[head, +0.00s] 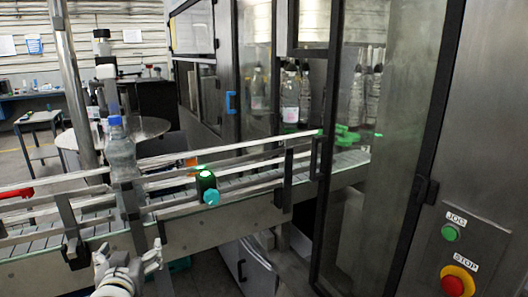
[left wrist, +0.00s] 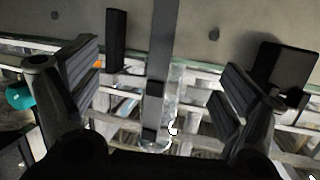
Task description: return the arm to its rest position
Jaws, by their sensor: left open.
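My left gripper (head: 129,252) is in the lower left of the head view, in front of the conveyor's near side. Its two fingers are spread apart with nothing between them. In the left wrist view the open fingers (left wrist: 160,88) frame a metal rail post, with the conveyor rails beyond. A clear bottle with a blue cap (head: 120,150) stands upright on the conveyor (head: 235,224), behind the gripper and partly hidden by a rail bracket. My right gripper is not in view.
Guide rails (head: 165,205) and brackets line the conveyor close to the gripper. A black sensor with a teal end (head: 207,186) sits at the rail. The machine's glass door (head: 385,130) and a panel with a green JOG button (head: 450,233) and red STOP button (head: 456,281) stand at right.

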